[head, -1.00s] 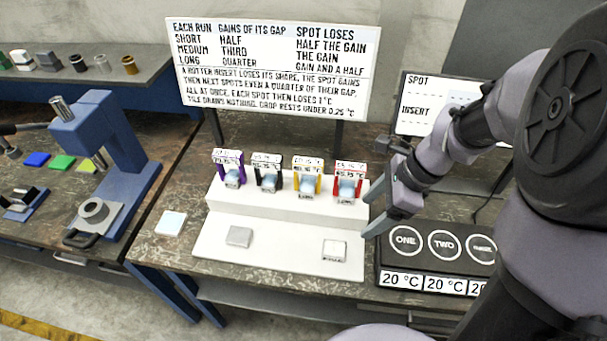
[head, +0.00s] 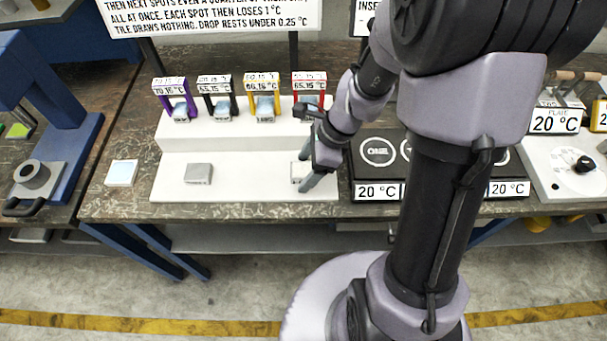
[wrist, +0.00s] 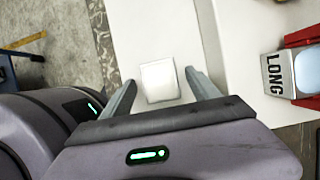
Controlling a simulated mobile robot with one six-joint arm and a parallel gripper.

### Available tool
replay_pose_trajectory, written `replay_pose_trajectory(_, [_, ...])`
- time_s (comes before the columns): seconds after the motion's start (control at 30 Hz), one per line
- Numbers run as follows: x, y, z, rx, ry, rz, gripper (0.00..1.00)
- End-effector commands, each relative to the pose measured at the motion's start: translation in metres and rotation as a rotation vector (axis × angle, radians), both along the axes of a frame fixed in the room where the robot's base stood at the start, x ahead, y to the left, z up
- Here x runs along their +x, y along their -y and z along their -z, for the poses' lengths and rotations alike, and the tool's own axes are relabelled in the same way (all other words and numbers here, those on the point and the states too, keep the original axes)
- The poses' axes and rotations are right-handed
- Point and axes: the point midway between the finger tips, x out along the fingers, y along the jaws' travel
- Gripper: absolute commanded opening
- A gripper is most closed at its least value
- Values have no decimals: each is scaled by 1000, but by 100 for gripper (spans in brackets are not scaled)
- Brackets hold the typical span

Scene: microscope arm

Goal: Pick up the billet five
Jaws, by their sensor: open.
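A small pale square block (wrist: 160,81) lies on the white stand's low front step. Its side label is too small to read, so I cannot confirm that it is billet five. In the head view the block (head: 296,173) is partly hidden by my gripper. My gripper (head: 304,172) is over the step's right end, fingers open. In the wrist view my gripper (wrist: 161,78) has one finger on each side of the block, with gaps; whether they are at its height is unclear. A grey block (head: 198,173) lies farther left on the same step.
The white stand (head: 170,145) has a raised back step with purple, black, yellow and red holders (head: 312,85), each with a pale block. A pale tile (head: 122,173) lies left. A black spot panel (head: 362,172) stands close right of my gripper.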

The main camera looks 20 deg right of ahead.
Motion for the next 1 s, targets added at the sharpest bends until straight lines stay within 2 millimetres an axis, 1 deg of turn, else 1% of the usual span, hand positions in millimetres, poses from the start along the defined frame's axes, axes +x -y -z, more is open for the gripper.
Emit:
replay_pose_trajectory(0.07, [0, 0, -1, 0, 0, 0, 71])
replay_pose_trajectory(0.2, [0, 0, -2, 0, 0, 0, 43])
replay_pose_trajectory(0.37, [0, 0, -2, 0, 1, 0, 12])
replay_pose_trajectory(0.4, [0, 0, -2, 0, 1, 0, 4])
replay_pose_trajectory(0.43, [0, 0, -2, 0, 1, 0, 0])
replay_pose_trajectory(0.83, [0, 0, -4, 0, 2, 1, 0])
replay_pose_trajectory(0.93, [1, 0, -11, 0, 2, 2, 0])
replay_pose_trajectory(1.0, [1, 1, -20, 0, 3, 1, 0])
